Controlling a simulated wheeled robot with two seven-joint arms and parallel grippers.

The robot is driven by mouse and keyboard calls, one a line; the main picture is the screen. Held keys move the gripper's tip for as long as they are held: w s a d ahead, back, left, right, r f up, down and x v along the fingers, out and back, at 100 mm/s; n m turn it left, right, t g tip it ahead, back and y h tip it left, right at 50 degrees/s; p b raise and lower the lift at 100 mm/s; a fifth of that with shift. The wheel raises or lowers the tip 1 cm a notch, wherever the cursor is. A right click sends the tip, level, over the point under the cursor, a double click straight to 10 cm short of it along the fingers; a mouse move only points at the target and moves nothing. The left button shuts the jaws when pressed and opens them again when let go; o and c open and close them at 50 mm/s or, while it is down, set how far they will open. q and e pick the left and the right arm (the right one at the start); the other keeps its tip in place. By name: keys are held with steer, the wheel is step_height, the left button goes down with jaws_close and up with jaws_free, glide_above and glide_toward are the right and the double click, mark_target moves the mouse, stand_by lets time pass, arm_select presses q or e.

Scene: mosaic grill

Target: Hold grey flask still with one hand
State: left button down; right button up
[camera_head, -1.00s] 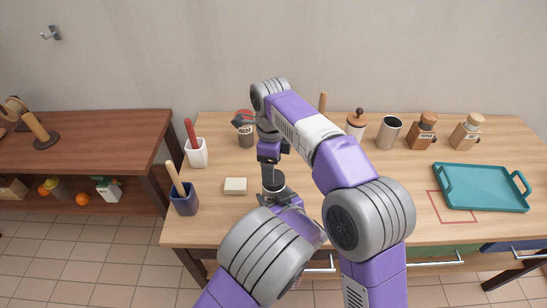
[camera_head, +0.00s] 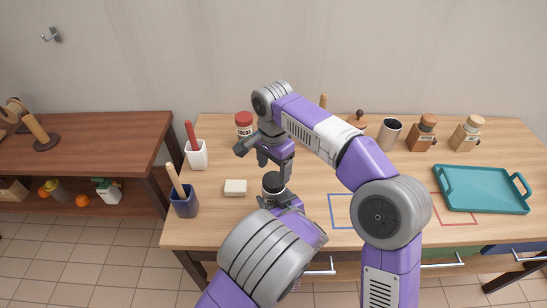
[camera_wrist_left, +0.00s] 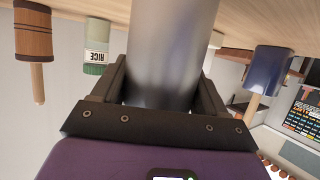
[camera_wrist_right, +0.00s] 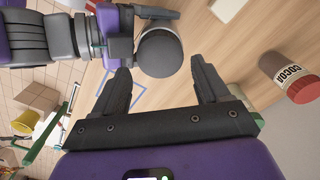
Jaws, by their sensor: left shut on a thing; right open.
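The grey flask (camera_head: 273,183), with a dark round top, stands upright near the middle of the table. My left gripper (camera_head: 284,202) is shut on its body from the near side. In the left wrist view the flask's smooth grey wall (camera_wrist_left: 172,45) fills the space between the fingers. My right gripper (camera_head: 251,153) is open and empty, above and just behind the flask. In the right wrist view the flask's dark top (camera_wrist_right: 160,52) lies beyond the open fingertips (camera_wrist_right: 160,68), apart from them.
A cream block (camera_head: 235,187) lies left of the flask. A blue holder (camera_head: 184,204) and a white holder (camera_head: 196,154) stand farther left. The cocoa jar (camera_head: 244,122) is behind the right gripper. A teal tray (camera_head: 485,190) lies at the right. A blue outline (camera_head: 342,196) marks clear table.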

mark_target(273, 179)
steer(key=shift+f, duration=2)
steer(key=shift+c, duration=0.4)
